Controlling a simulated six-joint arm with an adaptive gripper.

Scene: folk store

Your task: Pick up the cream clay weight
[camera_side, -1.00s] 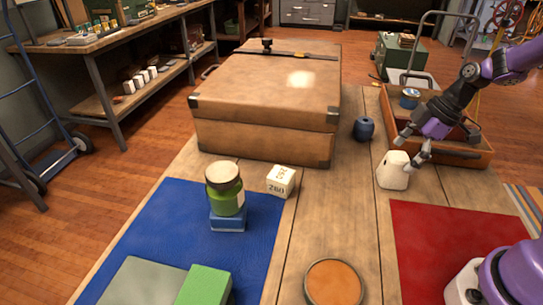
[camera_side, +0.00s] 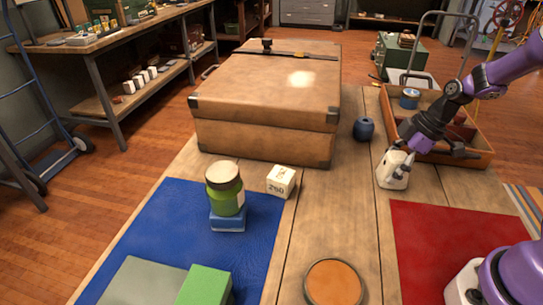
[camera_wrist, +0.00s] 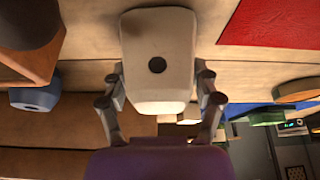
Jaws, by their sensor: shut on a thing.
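The cream clay weight (camera_side: 391,172) is a pale rounded block standing on the wooden table, left of the open wooden tray. My gripper (camera_side: 402,157) is over it from above in the side view, and its fingers cover part of its top and right side. In the wrist view the weight (camera_wrist: 158,35) fills the middle, with a dark round hole in its face. The two fingers of my gripper (camera_wrist: 160,80) press on its left and right sides. I see no clear gap under the weight in the side view.
The open wooden tray (camera_side: 470,158) is just behind and right. A red mat (camera_side: 440,235) lies in front. A white marked cube (camera_side: 281,181) stands by the blue mat (camera_side: 258,235).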

